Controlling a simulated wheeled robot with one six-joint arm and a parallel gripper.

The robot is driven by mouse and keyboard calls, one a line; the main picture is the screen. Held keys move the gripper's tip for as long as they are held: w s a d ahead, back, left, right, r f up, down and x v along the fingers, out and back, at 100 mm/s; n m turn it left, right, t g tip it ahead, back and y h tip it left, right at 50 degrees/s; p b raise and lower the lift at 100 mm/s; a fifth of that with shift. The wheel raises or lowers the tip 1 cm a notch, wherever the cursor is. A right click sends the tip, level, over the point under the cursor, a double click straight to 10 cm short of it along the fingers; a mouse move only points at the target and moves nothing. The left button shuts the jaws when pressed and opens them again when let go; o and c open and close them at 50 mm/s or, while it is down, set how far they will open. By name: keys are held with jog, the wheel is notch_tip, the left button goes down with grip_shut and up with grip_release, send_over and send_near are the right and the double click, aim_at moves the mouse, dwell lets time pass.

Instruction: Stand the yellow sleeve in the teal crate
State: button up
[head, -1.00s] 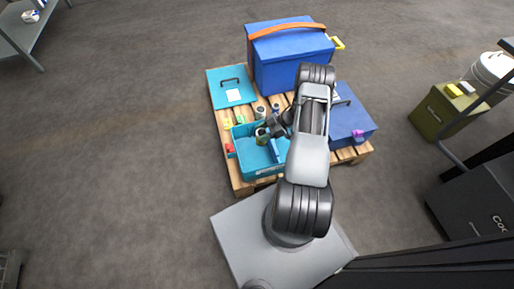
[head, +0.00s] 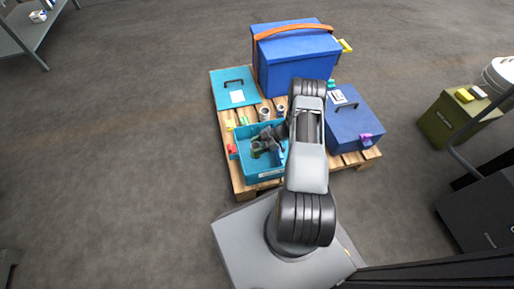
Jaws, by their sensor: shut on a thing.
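The teal crate (head: 250,173) is open-topped and stands on the near part of a wooden pallet. My gripper (head: 258,147) reaches down into its left half from the right. It is shut on a small dark yellow-olive piece, which I take to be the yellow sleeve (head: 256,153). The sleeve is inside the crate walls and low down. My fingers hide part of it, so I cannot tell whether it touches the crate floor or how upright it is.
A teal lid (head: 228,101) with a handle lies behind the crate. Two grey cylinders (head: 265,113) stand behind its rim. A big blue box (head: 298,65) with an orange strap is at the back, a blue case (head: 352,125) on the right. Small red clips (head: 232,149) sit left.

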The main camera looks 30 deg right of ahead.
jog(key=shift+f, duration=0.15)
jog(key=shift+f, duration=0.1)
jog(key=shift+f+b, duration=0.45)
jog(key=shift+f, duration=0.05)
jog(key=o, duration=1.1)
jog(key=shift+o, duration=0.2)
